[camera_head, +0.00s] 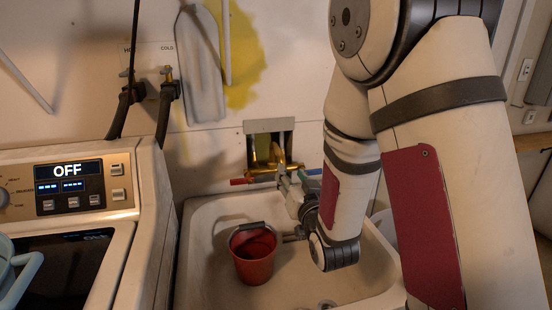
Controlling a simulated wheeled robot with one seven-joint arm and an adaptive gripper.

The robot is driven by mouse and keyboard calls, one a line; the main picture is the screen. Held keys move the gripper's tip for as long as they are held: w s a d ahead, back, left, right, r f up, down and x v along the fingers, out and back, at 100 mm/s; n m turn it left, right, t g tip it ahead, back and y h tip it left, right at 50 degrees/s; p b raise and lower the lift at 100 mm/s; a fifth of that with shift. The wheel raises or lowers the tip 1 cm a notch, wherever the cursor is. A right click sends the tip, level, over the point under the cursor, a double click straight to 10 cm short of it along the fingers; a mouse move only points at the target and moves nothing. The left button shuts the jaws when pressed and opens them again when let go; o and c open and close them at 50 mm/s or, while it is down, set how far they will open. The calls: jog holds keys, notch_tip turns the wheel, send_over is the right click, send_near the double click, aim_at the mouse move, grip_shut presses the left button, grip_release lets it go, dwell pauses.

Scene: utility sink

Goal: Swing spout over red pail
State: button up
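The red pail (254,262) stands upright in the left part of the pale sink basin, its dark rim open upward. The brass faucet (262,173) is on the wall behind the sink, in front of a recessed opening. It has a red handle (238,181) on the left and a blue-green one on the right. The brass spout (281,160) shows just behind my gripper (287,183), which is to the right of and above the pail. My gripper overlaps the spout in the picture; I cannot tell whether they touch. Its fingers are too small and covered to read.
The sink (203,216) has a raised rim and a drain near its front. A washing machine (70,190) with an OFF display stands close on the left. Hoses (163,112) hang from wall valves above it. My arm covers the sink's right side.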

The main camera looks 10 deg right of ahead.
aim_at(281, 157)
jog(key=w+b, duration=0.3)
jog(key=w, duration=1)
jog(key=shift+w, duration=0.25)
jog(key=shift+c, duration=0.4)
grip_shut()
